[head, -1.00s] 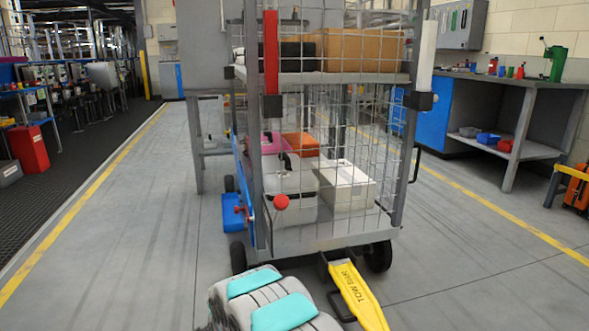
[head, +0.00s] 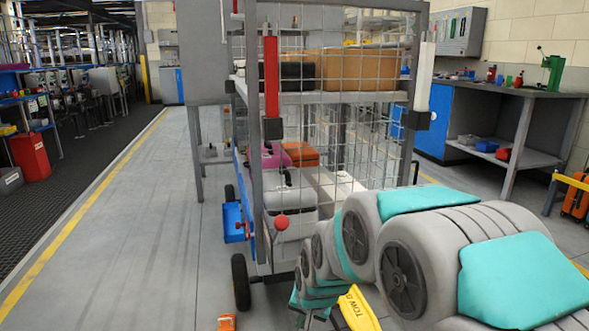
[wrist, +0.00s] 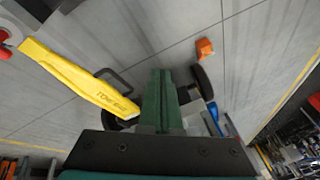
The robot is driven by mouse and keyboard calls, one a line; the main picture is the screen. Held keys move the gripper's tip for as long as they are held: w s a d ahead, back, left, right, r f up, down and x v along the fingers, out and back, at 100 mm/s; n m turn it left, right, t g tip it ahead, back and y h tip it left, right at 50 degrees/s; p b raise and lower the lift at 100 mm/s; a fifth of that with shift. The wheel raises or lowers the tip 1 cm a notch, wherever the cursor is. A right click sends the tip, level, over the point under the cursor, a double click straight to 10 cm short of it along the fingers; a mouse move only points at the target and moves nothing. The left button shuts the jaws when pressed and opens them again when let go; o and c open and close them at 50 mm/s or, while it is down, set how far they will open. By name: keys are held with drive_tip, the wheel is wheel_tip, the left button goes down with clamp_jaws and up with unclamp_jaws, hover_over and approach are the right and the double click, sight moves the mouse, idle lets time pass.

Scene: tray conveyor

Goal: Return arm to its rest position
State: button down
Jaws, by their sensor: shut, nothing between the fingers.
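My gripper (wrist: 161,100) shows in the wrist view as two dark green fingers pressed together, with nothing between them. It is in the air above the grey floor. In the head view my grey and teal arm reaches across the lower right, and I cannot make out the fingertips there. The yellow tow bar (wrist: 75,80) lies left of the fingers in the wrist view. It also shows beside my arm in the head view (head: 358,309), partly hidden.
A wire-mesh cart (head: 296,98) stands close ahead with boxes and cases on its shelves. A small orange object (head: 227,322) lies on the floor near its wheel. A workbench (head: 520,90) stands at the right.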

drive_tip(key=s+d+r+n+g+p, duration=0.1)
drive_tip(key=s+d+r+g, duration=0.1)
drive_tip(key=s, duration=0.8)
drive_tip(key=s+d+r+n+g+h+p, duration=0.1)
drive_tip(key=s+d+r, duration=0.3)
drive_tip(key=s, duration=0.7)
drive_tip(key=s+d+r+n+g+p, duration=0.1)
drive_tip(key=s+d+r+g, duration=0.1)
drive_tip(key=s+d, duration=0.5)
drive_tip(key=s+r, duration=0.1)
drive_tip(key=s, duration=0.3)
drive_tip(key=shift+r+g+h, duration=0.15)
drive_tip(key=shift+g+h, duration=0.15)
drive_tip(key=shift+g, duration=0.1)
drive_tip(key=c, duration=1.5)
unclamp_jaws()
drive_tip(key=shift+d, duration=0.1)
